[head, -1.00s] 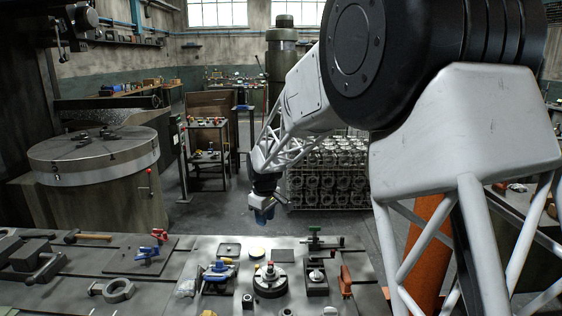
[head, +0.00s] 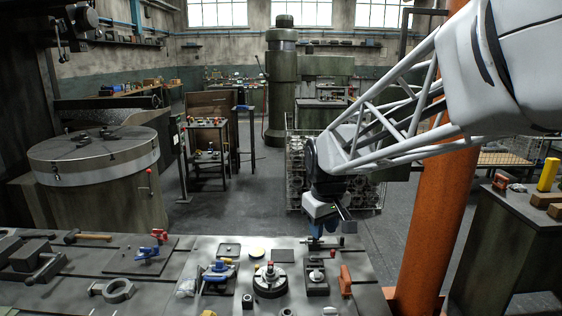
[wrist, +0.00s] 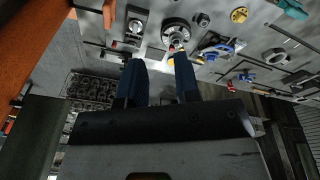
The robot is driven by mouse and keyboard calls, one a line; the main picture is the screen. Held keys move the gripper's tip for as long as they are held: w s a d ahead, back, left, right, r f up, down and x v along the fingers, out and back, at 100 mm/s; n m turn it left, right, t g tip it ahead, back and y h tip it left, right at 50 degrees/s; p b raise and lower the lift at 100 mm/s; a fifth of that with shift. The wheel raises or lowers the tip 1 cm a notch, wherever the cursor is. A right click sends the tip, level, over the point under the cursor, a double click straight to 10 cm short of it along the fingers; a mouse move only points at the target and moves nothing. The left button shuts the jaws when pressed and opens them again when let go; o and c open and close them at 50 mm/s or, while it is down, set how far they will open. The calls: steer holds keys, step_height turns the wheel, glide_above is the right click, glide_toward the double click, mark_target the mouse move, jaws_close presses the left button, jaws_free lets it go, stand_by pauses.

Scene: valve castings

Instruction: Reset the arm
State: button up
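My gripper (head: 332,214) hangs above the back right edge of the bench in the head view. In the wrist view my gripper's two blue fingers (wrist: 158,60) stand apart, with a clear gap and nothing held between them. The bench (head: 215,303) carries several valve parts below and in front of the fingers. A round black fixture with a red-tipped part (head: 270,283) sits near the bench's middle; it also shows beyond the fingertips in the wrist view (wrist: 176,29).
A blue-handled vise (head: 218,276), a dark block with a pale knob (head: 316,281) and an orange upright piece (head: 345,281) stand on the bench. An orange column (head: 432,225) rises at right. A wire crate of castings (head: 365,192) stands behind my gripper.

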steer(key=s+d+f+m, duration=0.1)
steer(key=s+d+m, duration=0.2)
steer(key=s, duration=1)
steer(key=s+d+f+m+t, duration=0.1)
steer(key=s+d+m, duration=0.2)
steer(key=s, duration=1)
steer(key=d, duration=0.2)
steer(key=shift+s+d+f, duration=0.15)
steer(key=shift+d+f, duration=0.05)
steer(key=shift+d, duration=0.15)
